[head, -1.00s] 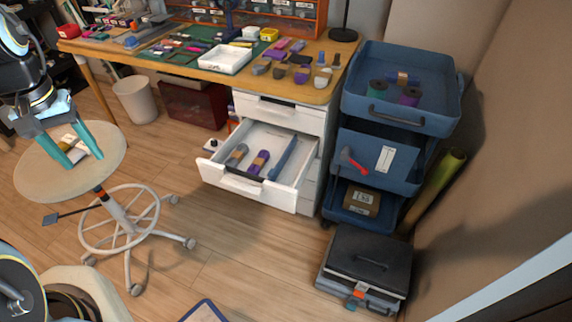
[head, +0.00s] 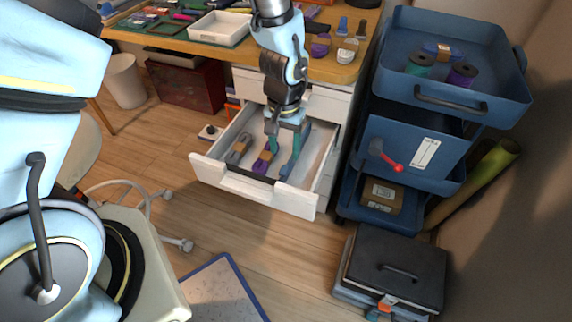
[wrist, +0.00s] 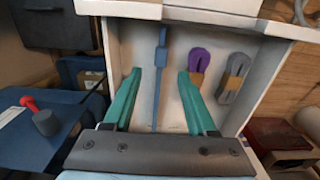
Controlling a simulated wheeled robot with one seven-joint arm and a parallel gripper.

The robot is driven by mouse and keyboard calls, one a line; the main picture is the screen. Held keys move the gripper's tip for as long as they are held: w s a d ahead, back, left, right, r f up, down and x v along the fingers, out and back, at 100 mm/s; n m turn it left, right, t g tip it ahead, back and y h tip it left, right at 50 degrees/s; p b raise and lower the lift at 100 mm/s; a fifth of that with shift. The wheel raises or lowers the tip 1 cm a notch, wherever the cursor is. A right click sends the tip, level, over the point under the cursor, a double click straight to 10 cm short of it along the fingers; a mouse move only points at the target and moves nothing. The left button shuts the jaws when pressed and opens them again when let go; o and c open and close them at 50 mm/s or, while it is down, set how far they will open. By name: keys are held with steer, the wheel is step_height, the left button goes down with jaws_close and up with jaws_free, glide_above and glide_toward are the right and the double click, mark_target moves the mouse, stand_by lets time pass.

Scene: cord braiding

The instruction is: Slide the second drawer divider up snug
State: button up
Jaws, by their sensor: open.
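The drawer (head: 215,172) is pulled out of the white cabinet. A long blue divider (head: 286,170) lies lengthwise in it; in the wrist view the divider (wrist: 158,85) runs from near the drawer front toward my gripper. My gripper (head: 287,140) is over the drawer, open and empty. In the wrist view its teal fingers (wrist: 160,75) are on either side of the divider, with a gap on both sides. A purple cord bundle (wrist: 199,65) with a tan band and a grey bundle (wrist: 232,76) lie beside it. I cannot make out another divider clearly.
The desk (head: 335,70) with its tools is above the drawer. A blue cart (head: 388,140) stands close on the right, with a red-tipped handle sticking out. A black-lidded case (head: 398,262) is on the floor.

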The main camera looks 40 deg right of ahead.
mark_target(284, 169)
step_height(284, 169, down, 7)
steer(key=shift+f, duration=0.2)
steer(key=shift+c, duration=0.2)
jaws_close()
stand_by(0.4)
steer(key=shift+w, duration=0.15)
stand_by(0.8)
